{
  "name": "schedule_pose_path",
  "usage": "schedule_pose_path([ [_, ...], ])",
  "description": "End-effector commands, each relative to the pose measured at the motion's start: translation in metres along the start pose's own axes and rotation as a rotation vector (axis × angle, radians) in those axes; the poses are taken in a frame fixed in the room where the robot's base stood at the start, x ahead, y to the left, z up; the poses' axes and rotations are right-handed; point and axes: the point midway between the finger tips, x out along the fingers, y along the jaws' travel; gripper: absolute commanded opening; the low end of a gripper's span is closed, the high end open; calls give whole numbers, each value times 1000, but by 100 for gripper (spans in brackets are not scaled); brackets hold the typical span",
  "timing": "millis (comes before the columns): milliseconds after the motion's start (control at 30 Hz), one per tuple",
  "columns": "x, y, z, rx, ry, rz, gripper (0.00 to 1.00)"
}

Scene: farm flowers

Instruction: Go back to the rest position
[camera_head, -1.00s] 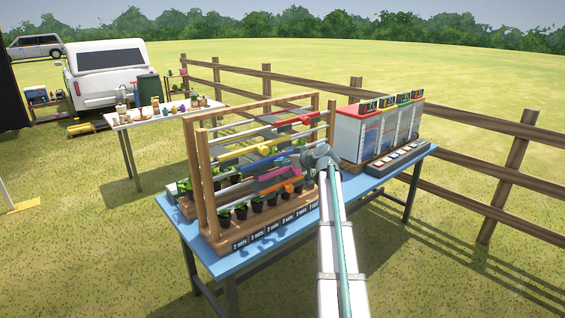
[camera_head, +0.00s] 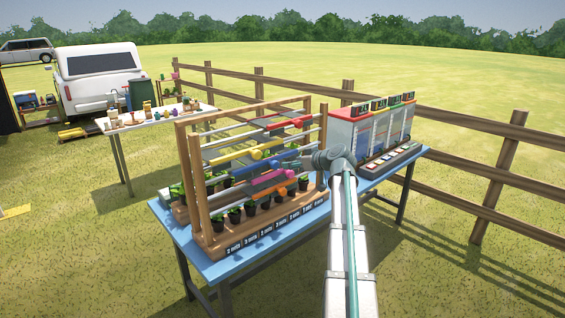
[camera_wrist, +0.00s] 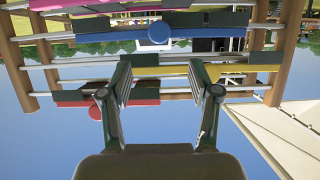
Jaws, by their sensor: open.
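My gripper (camera_wrist: 160,78) is open in the wrist view, with nothing between its two dark fingers. In that upside-down view, the wooden rack's rails and coloured sliders lie beyond the fingertips; a blue slider (camera_wrist: 155,36) is nearest the middle. In the head view my arm reaches up from the bottom to the right side of the wooden rack (camera_head: 193,190), and its fingers cannot be made out there. The rack carries a red slider (camera_head: 290,121), a yellow slider (camera_head: 243,158) and pink and orange ones below. I cannot tell whether the fingers touch the rack.
Several potted plants (camera_head: 235,213) stand under the rails on the blue table (camera_head: 215,270). A display box (camera_head: 372,128) with small screens stands to the right. A wooden fence (camera_head: 490,185) runs behind. A white table (camera_head: 160,119) and a white vehicle (camera_head: 98,80) are at back left.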

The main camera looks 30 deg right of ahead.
Motion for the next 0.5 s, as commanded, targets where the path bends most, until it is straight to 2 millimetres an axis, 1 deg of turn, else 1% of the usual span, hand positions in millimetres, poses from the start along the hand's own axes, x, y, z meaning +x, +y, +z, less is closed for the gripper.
schedule_pose_path([
  [133, 0, 0, 0, 5, 0, 0, 62],
  [233, 0, 0, 1, 52, -3, -2, 62],
  [333, -2, -1, 11, 132, -41, 11, 62],
  [367, -4, -2, 18, 161, -62, 21, 62],
  [400, -7, -6, 33, 204, -98, 37, 62],
  [467, -4, -10, 66, 268, -160, 57, 62],
  [500, 1, -15, 88, 303, -199, 64, 62],
])
